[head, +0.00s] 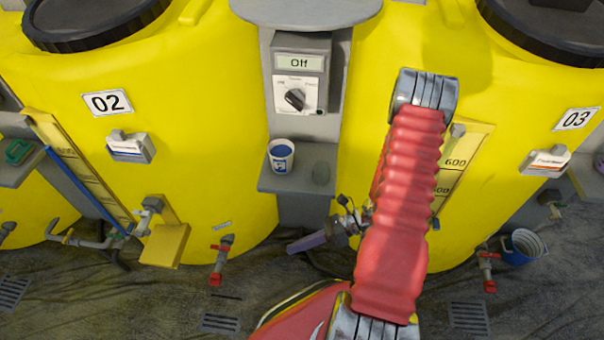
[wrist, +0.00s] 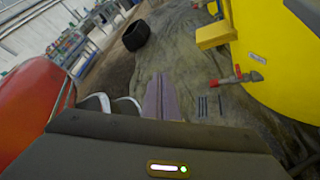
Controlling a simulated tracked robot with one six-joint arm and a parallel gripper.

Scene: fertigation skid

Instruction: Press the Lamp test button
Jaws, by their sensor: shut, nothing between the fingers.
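I cannot make out a button labelled Lamp test in either view. A grey control box (head: 300,62) with a display reading "Off" stands between the two yellow tanks in the head view. A black rotary knob (head: 295,99) sits on its white plate; the small print there is too blurred to read. My gripper (head: 298,246) is low in front of the tanks, below and apart from the box, its purple fingers pointing left. In the wrist view the fingers (wrist: 159,95) are together and empty, over the floor.
Below the box, a grey shelf (head: 283,183) holds a white-and-blue cup (head: 281,155). Tank 02 (head: 190,90) and tank 03 (head: 510,120) flank it. A red-handled tap (head: 221,258) juts out low. A black round object (wrist: 136,35) lies on the floor.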

